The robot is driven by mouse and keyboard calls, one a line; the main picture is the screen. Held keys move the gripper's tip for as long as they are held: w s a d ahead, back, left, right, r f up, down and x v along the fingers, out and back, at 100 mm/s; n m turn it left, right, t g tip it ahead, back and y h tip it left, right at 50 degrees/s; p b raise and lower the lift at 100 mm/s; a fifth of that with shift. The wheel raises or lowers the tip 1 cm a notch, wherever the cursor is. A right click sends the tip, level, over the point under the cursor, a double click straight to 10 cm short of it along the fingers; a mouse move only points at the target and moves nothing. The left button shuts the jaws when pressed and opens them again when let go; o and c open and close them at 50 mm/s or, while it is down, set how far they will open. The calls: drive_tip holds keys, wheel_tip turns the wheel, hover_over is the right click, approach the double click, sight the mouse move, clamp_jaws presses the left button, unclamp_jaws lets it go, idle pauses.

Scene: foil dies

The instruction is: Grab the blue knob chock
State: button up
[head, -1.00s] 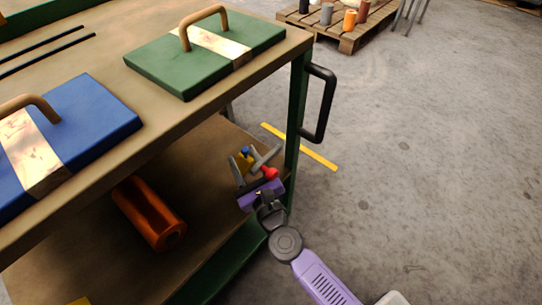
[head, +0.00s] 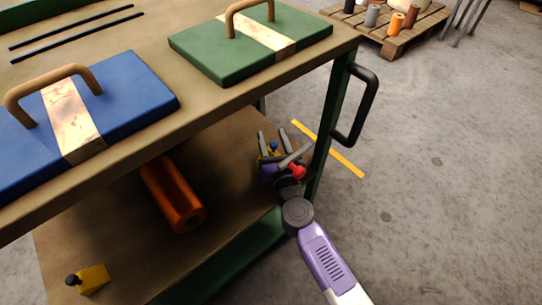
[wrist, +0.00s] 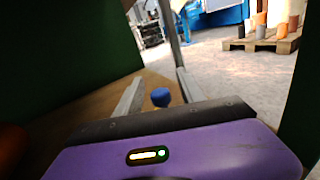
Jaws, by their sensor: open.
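The blue knob chock (head: 274,147) is on the cart's lower shelf near its right end. In the head view its yellow body is mostly hidden by my gripper. My gripper (head: 272,137) is open, with its grey fingers reaching in around the chock. In the wrist view the blue knob (wrist: 160,97) shows between the two fingers, nearer the right one, with visible space on its left. The palm hides the chock's body there. I cannot tell whether a finger touches it.
A yellow chock with a black knob (head: 90,279) and an orange cylinder (head: 175,195) are farther left on the lower shelf (head: 120,240). A small red piece (head: 293,171) shows beside my gripper. The green cart leg (head: 331,125) and black handle (head: 361,108) are close right.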

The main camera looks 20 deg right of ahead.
drive_tip(key=shift+w+d, duration=0.1)
drive_tip(key=shift+w, duration=0.35)
clamp_jaws()
drive_tip(key=shift+r, duration=0.15)
